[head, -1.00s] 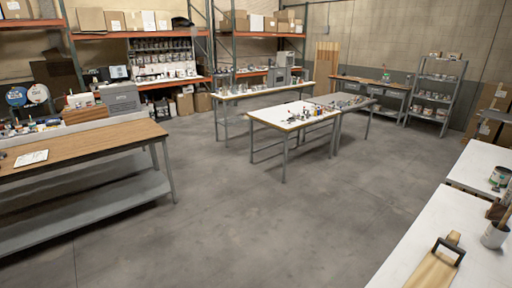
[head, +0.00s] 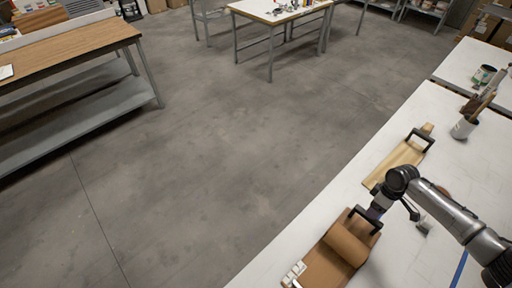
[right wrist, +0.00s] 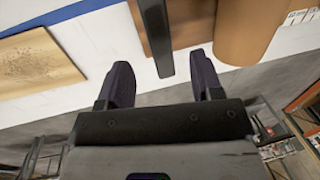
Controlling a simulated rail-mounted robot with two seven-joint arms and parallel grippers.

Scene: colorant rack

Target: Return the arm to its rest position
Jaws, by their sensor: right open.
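My right gripper (head: 373,213) is over the white bench on the right in the head view, beside the black handle (head: 364,222) of a wooden tray (head: 318,270). In the right wrist view its two dark fingers (right wrist: 162,80) are apart. The black handle (right wrist: 154,35) shows between them in the picture, and no grip on it shows. Whether the fingers touch the handle cannot be told. The tray carries a brown roll (head: 346,244), which also shows in the right wrist view (right wrist: 247,30). My left gripper is in neither view.
A second wooden board (head: 398,163) with a black handle lies further back on the white bench (head: 280,262). A container (head: 463,127) with brushes stands beyond it. A wooden-topped bench (head: 75,45) is at the left. The floor between is open.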

